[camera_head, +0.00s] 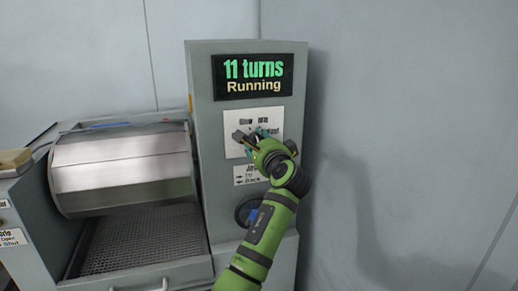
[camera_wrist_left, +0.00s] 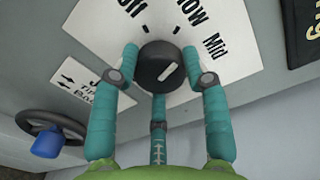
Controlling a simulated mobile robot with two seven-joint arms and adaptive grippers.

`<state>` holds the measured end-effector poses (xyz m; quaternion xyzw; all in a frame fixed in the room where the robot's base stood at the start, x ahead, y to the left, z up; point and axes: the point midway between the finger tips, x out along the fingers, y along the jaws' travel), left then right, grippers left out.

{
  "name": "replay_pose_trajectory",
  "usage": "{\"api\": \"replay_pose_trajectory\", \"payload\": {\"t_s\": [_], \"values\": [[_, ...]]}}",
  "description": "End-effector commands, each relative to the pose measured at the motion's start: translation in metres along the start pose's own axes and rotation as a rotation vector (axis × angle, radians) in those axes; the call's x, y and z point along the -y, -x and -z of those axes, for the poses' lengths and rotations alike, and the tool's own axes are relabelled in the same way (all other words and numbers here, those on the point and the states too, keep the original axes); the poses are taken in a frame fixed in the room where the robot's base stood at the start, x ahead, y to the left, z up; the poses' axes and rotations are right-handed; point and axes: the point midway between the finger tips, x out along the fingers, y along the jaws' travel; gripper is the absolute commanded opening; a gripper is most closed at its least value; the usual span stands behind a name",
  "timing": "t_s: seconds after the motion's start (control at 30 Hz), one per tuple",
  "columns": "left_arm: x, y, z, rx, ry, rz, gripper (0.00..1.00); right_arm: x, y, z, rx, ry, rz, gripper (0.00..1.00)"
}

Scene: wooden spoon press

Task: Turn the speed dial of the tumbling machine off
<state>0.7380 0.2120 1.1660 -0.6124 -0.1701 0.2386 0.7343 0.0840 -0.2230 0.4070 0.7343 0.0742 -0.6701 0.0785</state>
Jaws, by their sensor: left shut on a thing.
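The speed dial is a round black knob (camera_wrist_left: 166,66) on a white label plate (camera_head: 244,118) on the tumbling machine's grey column (camera_head: 203,125). In the left wrist view, the plate reads "Off", a partly cut "Slow" and "Mid" around the knob. The knob's white pointer slants up and right, towards the Slow-Mid side and away from Off. My left gripper (camera_head: 258,141) is shut on the knob, its teal fingers on both sides of it in the left wrist view (camera_wrist_left: 160,67). In the head view the gripper mostly hides the dial. The display (camera_head: 253,77) reads "11 turns, Running". My right gripper is out of view.
Below the dial are an arrow label (camera_head: 249,174) and a dark handwheel (camera_head: 243,209) with a blue knob (camera_wrist_left: 47,144). The metal drum (camera_head: 122,160) lies left of the column above a mesh tray (camera_head: 143,236). Bare wall (camera_head: 420,120) is on the right.

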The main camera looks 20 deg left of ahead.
Motion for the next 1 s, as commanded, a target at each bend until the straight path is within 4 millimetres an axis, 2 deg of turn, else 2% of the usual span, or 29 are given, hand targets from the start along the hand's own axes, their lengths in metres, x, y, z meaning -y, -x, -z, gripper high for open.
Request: {"api": "replay_pose_trajectory", "payload": {"t_s": [0.7,1.0], "values": [[-0.002,0.0,-0.001,-0.028,0.676,0.01,0.13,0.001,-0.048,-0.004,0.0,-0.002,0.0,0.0],[-0.002,0.0,-0.001,-0.037,0.899,0.011,0.13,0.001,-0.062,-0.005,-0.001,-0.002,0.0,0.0]]}}
